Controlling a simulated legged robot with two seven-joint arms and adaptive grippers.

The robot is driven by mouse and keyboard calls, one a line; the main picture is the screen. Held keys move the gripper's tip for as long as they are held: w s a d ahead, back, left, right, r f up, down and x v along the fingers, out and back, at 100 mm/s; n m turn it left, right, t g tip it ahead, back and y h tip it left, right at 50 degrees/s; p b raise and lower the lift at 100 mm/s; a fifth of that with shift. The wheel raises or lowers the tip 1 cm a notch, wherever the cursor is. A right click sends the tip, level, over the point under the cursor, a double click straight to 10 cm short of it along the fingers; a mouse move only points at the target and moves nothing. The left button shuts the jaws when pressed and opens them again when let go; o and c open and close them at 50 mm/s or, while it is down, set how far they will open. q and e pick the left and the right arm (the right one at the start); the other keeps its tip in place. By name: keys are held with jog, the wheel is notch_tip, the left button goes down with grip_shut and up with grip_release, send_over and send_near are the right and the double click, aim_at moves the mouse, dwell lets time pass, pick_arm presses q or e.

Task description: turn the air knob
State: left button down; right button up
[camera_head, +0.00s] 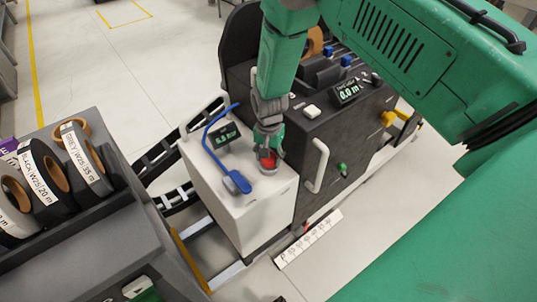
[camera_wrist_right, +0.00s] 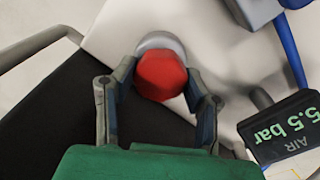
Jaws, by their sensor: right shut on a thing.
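The air knob is a red knob (camera_head: 268,161) on a grey round base, on top of the white cabinet (camera_head: 225,200). In the right wrist view the red knob (camera_wrist_right: 160,75) sits between the fingers. My right gripper (camera_head: 267,148) comes down on the knob from above and is shut on it. In the right wrist view its two fingers (camera_wrist_right: 158,95) straddle the knob. The air display (camera_wrist_right: 280,128) beside it reads 5.5 bar. My left gripper is not in view.
A blue hose with a blue handle (camera_head: 237,182) lies on the cabinet top, left of the knob. The black machine (camera_head: 330,125) with a white handle (camera_head: 317,165) stands to the right. A grey rack of labelled rolls (camera_head: 50,180) is at the left.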

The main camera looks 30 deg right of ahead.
jog(key=shift+s+a+f+m, duration=0.1)
jog(key=shift+m, duration=0.3)
jog(key=o, duration=1.2)
jog(key=shift+c, duration=0.2)
notch_tip(320, 180, up, 12)
